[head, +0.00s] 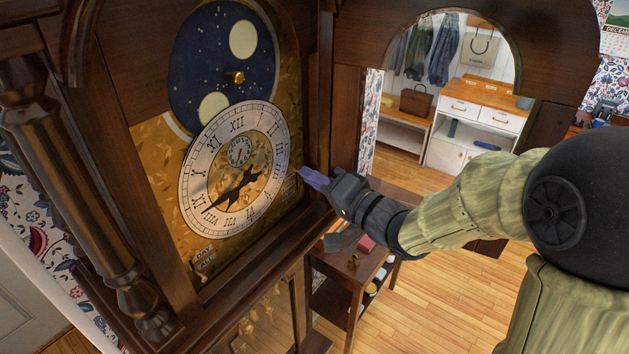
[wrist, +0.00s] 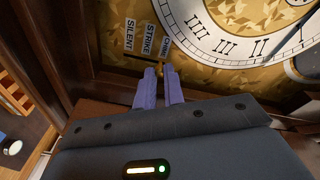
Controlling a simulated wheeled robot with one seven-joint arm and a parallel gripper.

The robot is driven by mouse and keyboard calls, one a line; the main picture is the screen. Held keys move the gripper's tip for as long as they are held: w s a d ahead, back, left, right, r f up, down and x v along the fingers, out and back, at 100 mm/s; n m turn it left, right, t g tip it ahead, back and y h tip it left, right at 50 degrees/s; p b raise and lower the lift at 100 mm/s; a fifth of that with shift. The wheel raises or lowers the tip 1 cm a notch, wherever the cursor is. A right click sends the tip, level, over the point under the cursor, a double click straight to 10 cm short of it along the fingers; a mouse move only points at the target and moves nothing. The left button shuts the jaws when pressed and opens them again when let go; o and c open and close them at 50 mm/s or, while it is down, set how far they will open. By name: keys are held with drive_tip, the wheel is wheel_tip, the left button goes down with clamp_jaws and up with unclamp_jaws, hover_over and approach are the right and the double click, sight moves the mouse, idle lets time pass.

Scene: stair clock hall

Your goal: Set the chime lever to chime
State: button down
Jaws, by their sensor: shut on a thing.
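The tall clock's dial (head: 235,170) faces me in the head view. My gripper (head: 303,173) reaches its right edge from the right. In the wrist view the purple fingers of my gripper (wrist: 160,70) are nearly together at a dark slot below three slanted white labels. These read SILENT (wrist: 130,36), STRIKE (wrist: 152,42) and CHIME (wrist: 168,32), left to right. My gripper is shut on the chime lever, which is mostly hidden by the fingers. The fingertips are near the lower end of STRIKE, to the right of SILENT; the lever's exact position is unclear.
The dark wooden clock case (head: 325,90) stands close beside my gripper. A carved column (head: 75,180) is at its left front. A small wooden table (head: 345,280) with small objects stands below my arm. Open wooden floor lies behind.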

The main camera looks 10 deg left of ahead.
drive_tip(key=shift+r, duration=0.3)
drive_tip(key=c, duration=1.8)
unclamp_jaws()
drive_tip(key=shift+o, duration=0.2)
drive_tip(key=shift+d, duration=0.1)
drive_tip(key=b+v, duration=0.4)
drive_tip(key=v, duration=1.3)
